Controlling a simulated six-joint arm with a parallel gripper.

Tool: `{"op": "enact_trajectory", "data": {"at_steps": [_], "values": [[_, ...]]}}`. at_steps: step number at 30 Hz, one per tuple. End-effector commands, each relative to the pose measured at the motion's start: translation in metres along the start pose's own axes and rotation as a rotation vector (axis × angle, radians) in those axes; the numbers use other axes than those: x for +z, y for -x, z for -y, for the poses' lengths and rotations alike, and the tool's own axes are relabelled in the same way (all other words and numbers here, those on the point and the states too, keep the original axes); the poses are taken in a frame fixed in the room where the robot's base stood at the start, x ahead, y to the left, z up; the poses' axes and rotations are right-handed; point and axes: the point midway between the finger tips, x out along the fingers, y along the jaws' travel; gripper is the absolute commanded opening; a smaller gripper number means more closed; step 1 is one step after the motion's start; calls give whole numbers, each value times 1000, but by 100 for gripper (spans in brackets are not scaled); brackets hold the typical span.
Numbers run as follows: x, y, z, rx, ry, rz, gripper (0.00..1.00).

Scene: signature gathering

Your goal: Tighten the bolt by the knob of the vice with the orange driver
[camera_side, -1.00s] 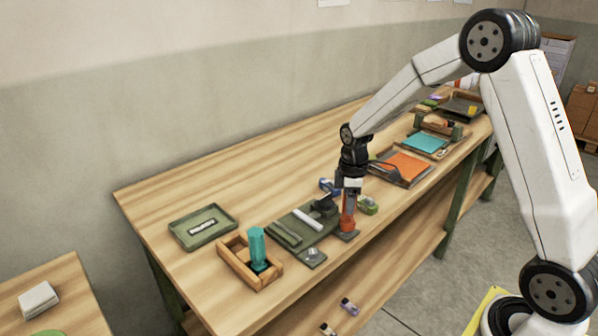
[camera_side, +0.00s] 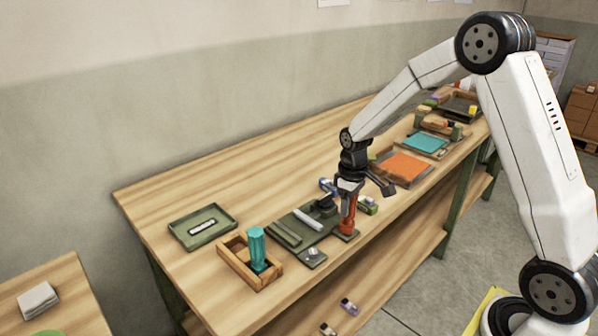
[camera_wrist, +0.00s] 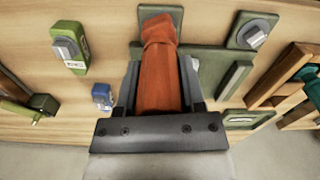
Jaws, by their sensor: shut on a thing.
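My gripper (camera_side: 349,190) is shut on the orange driver (camera_side: 348,212), which stands nearly upright. The driver's lower end is at a small dark green plate (camera_side: 347,235) at the right end of the green vice (camera_side: 286,232). The bolt there is hidden under the driver. In the wrist view the driver (camera_wrist: 160,62) runs between my fingers up to the plate (camera_wrist: 172,12). A white bar (camera_side: 308,219) lies in the vice near its dark knob end (camera_side: 325,204). Another plate with a grey bolt head (camera_side: 312,256) sits at the vice's near left corner.
A wooden box (camera_side: 236,262) with a teal driver (camera_side: 257,247) stands left of the vice, and a green tray (camera_side: 203,226) behind it. An orange-topped tray (camera_side: 405,166) is farther right.

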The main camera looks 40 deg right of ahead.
Motion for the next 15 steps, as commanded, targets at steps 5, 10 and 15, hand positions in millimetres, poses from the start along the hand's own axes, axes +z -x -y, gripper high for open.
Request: {"op": "enact_trajectory", "data": {"at_steps": [5,10,15], "values": [[0,1,0,0,-137,-1,0],[0,1,0,1,-269,-1,0],[0,1,0,1,-401,-1,0]]}}
